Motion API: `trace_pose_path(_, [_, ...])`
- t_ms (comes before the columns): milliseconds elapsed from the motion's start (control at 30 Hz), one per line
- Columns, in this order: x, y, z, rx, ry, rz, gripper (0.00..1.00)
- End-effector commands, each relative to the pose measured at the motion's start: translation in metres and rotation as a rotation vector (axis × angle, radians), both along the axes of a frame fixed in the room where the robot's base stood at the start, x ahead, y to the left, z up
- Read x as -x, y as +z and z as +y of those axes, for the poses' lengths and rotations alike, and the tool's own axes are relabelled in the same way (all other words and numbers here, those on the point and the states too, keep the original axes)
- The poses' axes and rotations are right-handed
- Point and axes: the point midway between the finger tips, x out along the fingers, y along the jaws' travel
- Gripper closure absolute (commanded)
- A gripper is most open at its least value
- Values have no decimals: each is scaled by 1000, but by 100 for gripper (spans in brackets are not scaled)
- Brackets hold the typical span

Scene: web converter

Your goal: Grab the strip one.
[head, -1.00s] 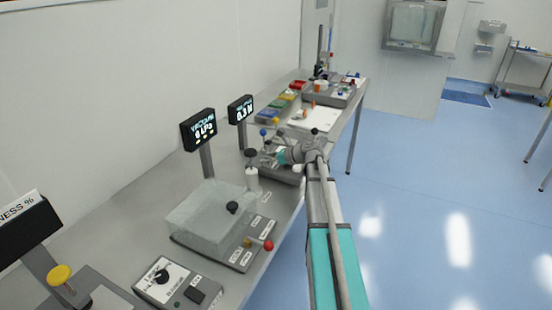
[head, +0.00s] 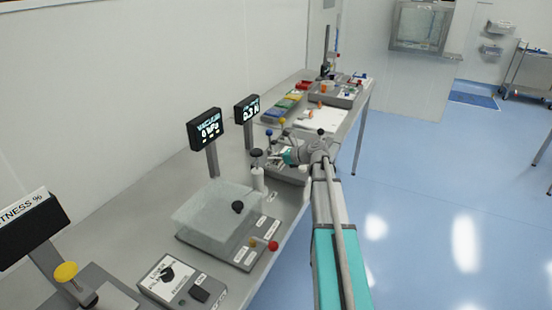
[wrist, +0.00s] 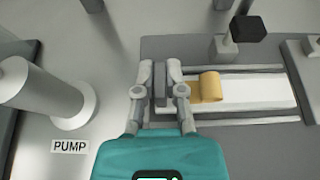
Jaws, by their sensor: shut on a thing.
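The tan strip (wrist: 211,87) lies on a white band (wrist: 255,91) on the grey test plate in the wrist view, its visible end curled over into a loop. My gripper (wrist: 160,75) is at the left end of the band. Its fingers are close together, with grey pads between them. The strip runs left from the loop to the right finger, and its held end is hidden by the fingers and pads. In the head view my gripper (head: 281,157) is low over the bench fixture, and the strip is too small to make out.
A white pump cylinder (wrist: 40,90) stands left of my gripper, with a PUMP label (wrist: 70,147) below it. A dark block on a post (wrist: 248,29) stands behind the plate. A clear vacuum box (head: 218,214) is nearer on the bench. A white sheet (head: 322,119) lies beyond.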

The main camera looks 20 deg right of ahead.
Motion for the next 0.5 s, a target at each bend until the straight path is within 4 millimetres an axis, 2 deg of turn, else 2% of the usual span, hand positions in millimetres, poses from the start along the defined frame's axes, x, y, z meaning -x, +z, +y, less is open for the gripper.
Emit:
trace_pose_path(267, [0,15,0,-1,0,-1,100])
trace_pose_path(500, [3,37,0,0,-1,-1,100])
